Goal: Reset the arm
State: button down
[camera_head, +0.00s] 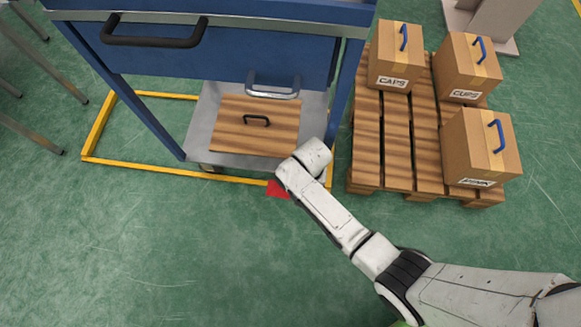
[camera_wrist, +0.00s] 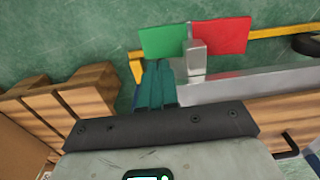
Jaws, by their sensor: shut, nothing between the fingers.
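My white arm reaches from the lower right of the head view toward the front of the blue cart (camera_head: 230,60). Its wrist end stands over the floor by the cart's lower right corner.
A wooden box with a dark handle (camera_head: 230,138) lies on the cart's lower shelf (camera_head: 200,120), close to my wrist. A yellow floor frame (camera_head: 130,168) surrounds the cart. A pallet (camera_head: 365,150) with cardboard boxes (camera_head: 480,150) stands to the right. Green floor is clear at lower left.

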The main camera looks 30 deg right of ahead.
jog(key=shift+r, duration=0.25)
dwell(0.4)
jog(key=s+d+r+n+t, duration=0.1)
jog(key=s+d+r+n, duration=0.25)
jog(key=s+r, duration=0.5)
jog(key=s+d+r+n, duration=0.3)
jog(key=s+d+r, duration=0.1)
jog(key=s+r, duration=0.5)
notch_tip(320, 180, up, 33)
jog(key=w+p, duration=0.1)
jog(key=p, duration=3)
jog(key=shift+d, duration=0.15)
